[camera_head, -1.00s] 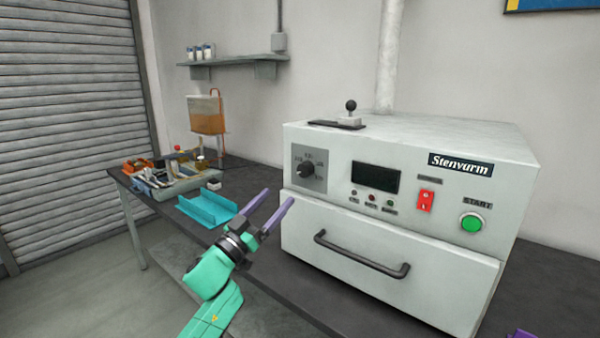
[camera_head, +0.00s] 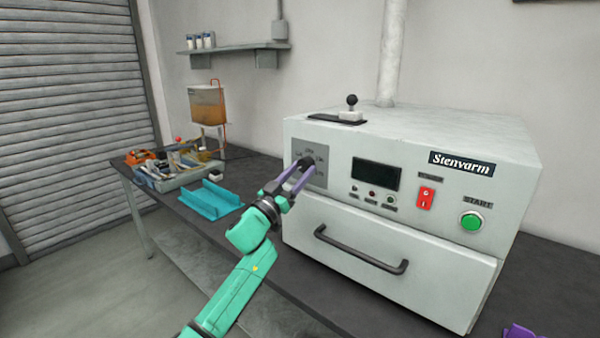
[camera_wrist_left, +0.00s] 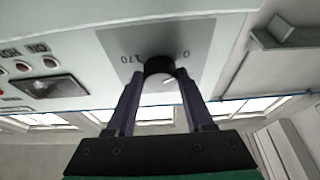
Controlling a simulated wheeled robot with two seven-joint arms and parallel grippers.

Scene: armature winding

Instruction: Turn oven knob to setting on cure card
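The oven (camera_head: 395,235) is a pale grey box with a dark knob on a grey dial plate (camera_head: 320,180). In the left wrist view the knob (camera_wrist_left: 159,69) lies between my left gripper's fingertips (camera_wrist_left: 160,82), with a pale mark on its lower side. The dial plate there shows "170" and "0" upside down. My left gripper (camera_head: 303,168) has its purple fingers on both sides of the knob; I cannot tell whether they press on it. Only a purple bit of my right gripper (camera_head: 520,332) shows at the bottom right. I cannot make out a cure card.
The oven front has a display (camera_head: 375,174), a red switch (camera_head: 425,198), a green start button (camera_head: 471,220) and a drawer handle (camera_head: 360,250). A cyan tray (camera_head: 210,198) and a filled parts tray (camera_head: 180,178) lie on the dark bench to the left.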

